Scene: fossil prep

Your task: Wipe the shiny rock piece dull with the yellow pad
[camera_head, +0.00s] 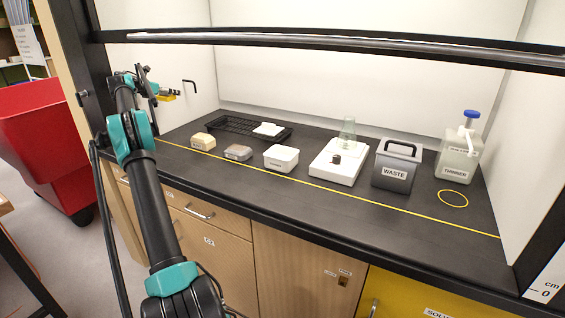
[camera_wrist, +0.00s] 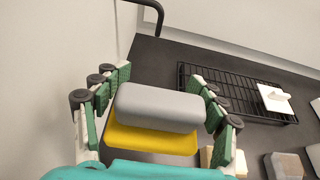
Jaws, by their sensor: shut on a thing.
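My gripper (camera_head: 168,94) is raised at the left end of the bench in the head view. In the wrist view its green-lined fingers (camera_wrist: 160,85) are shut on the yellow pad (camera_wrist: 150,138), one on each side. The pad has a grey block-like layer (camera_wrist: 158,106) over its yellow layer. The pad also shows as a small yellow patch in the head view (camera_head: 166,98). A white piece (camera_head: 268,129) lies on the black wire rack (camera_head: 222,124); it also shows in the wrist view (camera_wrist: 274,98). I cannot tell whether it is the shiny rock piece. The pad is apart from it.
Small boxes, tan (camera_head: 203,141), grey-brown (camera_head: 238,153) and white (camera_head: 281,158), stand along the front. Farther right are a white device (camera_head: 333,170) with a flask, a WASTE bin (camera_head: 397,165) and a thinner jug (camera_head: 459,160).

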